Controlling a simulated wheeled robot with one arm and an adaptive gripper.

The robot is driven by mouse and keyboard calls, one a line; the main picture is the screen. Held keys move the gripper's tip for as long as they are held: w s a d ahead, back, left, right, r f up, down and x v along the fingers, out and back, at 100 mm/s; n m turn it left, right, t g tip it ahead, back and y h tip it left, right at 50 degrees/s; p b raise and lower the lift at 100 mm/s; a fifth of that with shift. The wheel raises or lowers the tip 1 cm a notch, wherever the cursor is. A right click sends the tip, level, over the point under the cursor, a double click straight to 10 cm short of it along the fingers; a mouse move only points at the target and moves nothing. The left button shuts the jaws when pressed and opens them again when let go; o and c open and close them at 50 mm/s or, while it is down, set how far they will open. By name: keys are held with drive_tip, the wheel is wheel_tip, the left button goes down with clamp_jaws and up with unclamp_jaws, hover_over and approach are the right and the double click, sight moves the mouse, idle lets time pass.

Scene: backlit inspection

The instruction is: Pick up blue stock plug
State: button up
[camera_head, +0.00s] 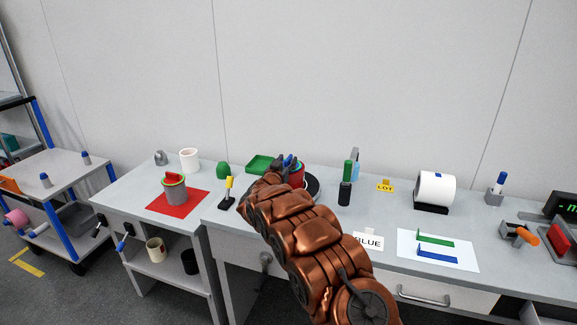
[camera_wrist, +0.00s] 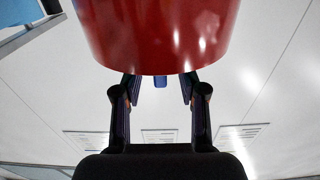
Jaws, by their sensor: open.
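A small blue piece (camera_head: 289,160) shows at my gripper (camera_head: 282,164) in the head view, beside a red container (camera_head: 299,176). It may be the blue stock plug, but it is mostly hidden. In the wrist view, a small blue piece (camera_wrist: 160,81) shows between the two fingers of my gripper (camera_wrist: 160,77), just below the large red container (camera_wrist: 160,35). The fingers are apart, and I see no grip on anything. The fingertips are partly hidden by the red container in this view.
The red container stands by a dark round base (camera_head: 313,187). Nearby are a green tray (camera_head: 260,163), a yellow-topped tool (camera_head: 228,190) and a green-and-black marker-like item (camera_head: 346,184). A white sheet (camera_head: 466,261) holds green and blue brackets.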

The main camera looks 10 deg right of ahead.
drive_tip(key=shift+x, duration=1.25)
drive_tip(key=shift+f, duration=0.1)
drive_tip(key=shift+c, duration=0.4)
clamp_jaws()
